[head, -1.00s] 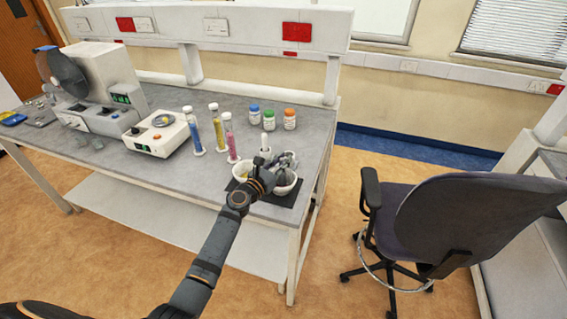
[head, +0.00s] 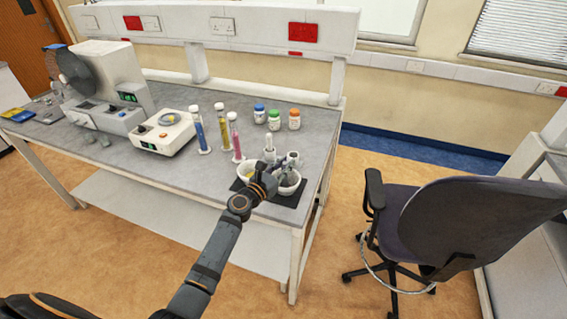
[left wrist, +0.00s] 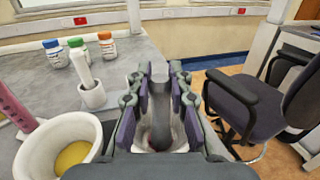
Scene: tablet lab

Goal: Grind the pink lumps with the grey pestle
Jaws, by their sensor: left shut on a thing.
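My left gripper (head: 287,170) is over the right-hand white mortar (head: 290,187) near the bench's front right corner. In the left wrist view its purple-padded fingers (left wrist: 155,110) are shut on the grey pestle (left wrist: 159,112). The pestle's lower end is down inside the mortar (left wrist: 177,140). A dark reddish patch shows at the mortar's bottom; the pink lumps are mostly hidden by pestle and fingers, so their state cannot be told. My right gripper is not in view.
A second white mortar (left wrist: 57,133) with yellow contents stands just left. A white pestle (left wrist: 83,68) stands in a small holder behind. Three capped jars (head: 274,120) and several coloured tubes (head: 198,130) stand farther back. A chair (head: 450,215) is right of the bench.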

